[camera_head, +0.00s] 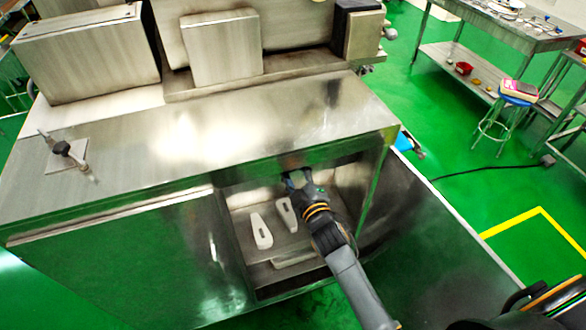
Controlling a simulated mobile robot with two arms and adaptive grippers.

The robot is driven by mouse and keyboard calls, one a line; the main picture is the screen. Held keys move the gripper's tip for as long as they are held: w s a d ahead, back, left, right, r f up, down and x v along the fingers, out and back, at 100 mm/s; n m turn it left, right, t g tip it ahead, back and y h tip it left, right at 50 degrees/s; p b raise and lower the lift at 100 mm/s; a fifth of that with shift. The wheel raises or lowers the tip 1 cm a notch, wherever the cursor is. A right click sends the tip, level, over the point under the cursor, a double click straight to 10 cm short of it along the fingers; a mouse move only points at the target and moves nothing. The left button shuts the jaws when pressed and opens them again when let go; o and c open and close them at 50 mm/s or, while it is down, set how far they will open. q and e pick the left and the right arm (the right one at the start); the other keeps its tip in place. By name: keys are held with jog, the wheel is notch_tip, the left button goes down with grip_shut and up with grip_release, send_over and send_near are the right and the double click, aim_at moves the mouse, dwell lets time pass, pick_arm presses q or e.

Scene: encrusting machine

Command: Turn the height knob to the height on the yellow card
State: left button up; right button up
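The encrusting machine (130,135) is a steel cabinet with an open-fronted recess below its top. My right gripper (297,178) reaches into the recess, close under the top's front edge. Its fingers look spread, with a gap between them; whether a knob is there is too small to tell. A small dark-ended handle (67,152) stands on a plate at the left of the machine top; I cannot tell if it is the height knob. No yellow card can be made out. My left gripper is not in view.
Two pale slotted pieces (261,231) lie in the recess beside my arm. A blue-topped stool (500,120) holds a pink-and-white item. A steel table (505,30) stands at the back right. A black cable crosses the green floor, which is mostly clear at right.

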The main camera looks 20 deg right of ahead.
jog(key=shift+m, duration=0.4)
jog(key=o, duration=1.2)
jog(key=shift+c, duration=0.2)
jog(key=s, duration=1.2)
jog(key=shift+d+r, duration=0.25)
jog(key=shift+d, duration=0.15)
